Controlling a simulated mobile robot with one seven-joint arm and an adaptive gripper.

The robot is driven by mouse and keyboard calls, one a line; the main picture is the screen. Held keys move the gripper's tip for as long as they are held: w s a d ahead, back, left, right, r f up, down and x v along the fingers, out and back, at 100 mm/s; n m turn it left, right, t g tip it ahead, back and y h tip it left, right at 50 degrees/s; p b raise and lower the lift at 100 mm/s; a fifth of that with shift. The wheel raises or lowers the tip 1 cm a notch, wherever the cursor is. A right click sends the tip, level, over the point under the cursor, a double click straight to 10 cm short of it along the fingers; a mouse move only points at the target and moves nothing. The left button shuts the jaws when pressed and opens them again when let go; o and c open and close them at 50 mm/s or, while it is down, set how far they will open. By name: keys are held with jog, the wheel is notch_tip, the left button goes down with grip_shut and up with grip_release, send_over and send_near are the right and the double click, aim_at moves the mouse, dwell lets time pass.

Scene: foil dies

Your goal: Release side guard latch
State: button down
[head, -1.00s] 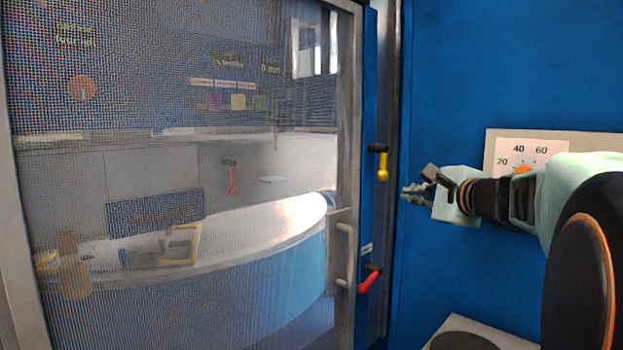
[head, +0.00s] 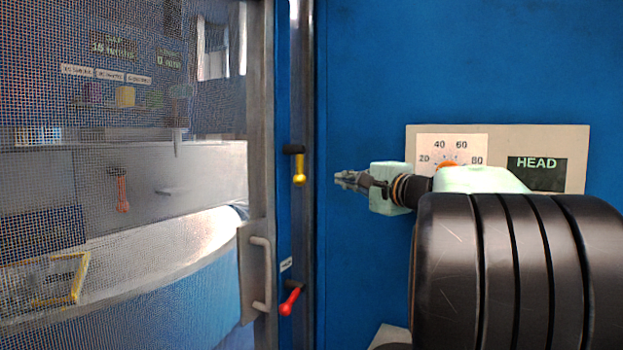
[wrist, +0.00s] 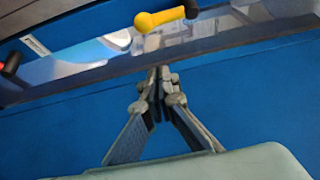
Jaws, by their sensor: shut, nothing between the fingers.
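A mesh side guard (head: 130,200) in a grey frame fills the left of the head view. On the blue post at its right edge are two latch handles. The upper one is a yellow handle (head: 299,170) hanging down from a black pivot. The lower one is a red handle (head: 290,301), slanting down to the left. My gripper (head: 342,178) is shut and empty, to the right of the yellow handle and apart from it. In the wrist view the closed fingertips (wrist: 159,72) point toward the yellow handle (wrist: 160,20); the red handle (wrist: 11,64) is at the left edge.
A grey door handle (head: 261,275) stands out from the guard frame. Behind my arm is a blue panel (head: 370,80) with a dial plate (head: 432,142) and a dark HEAD display (head: 537,171). The panel between gripper and post is clear.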

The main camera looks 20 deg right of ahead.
jog(key=w+a+p, duration=0.1)
jog(key=w+a, duration=0.4)
jog(key=w, duration=0.3)
dwell(0.4)
jog(key=shift+p, duration=0.3)
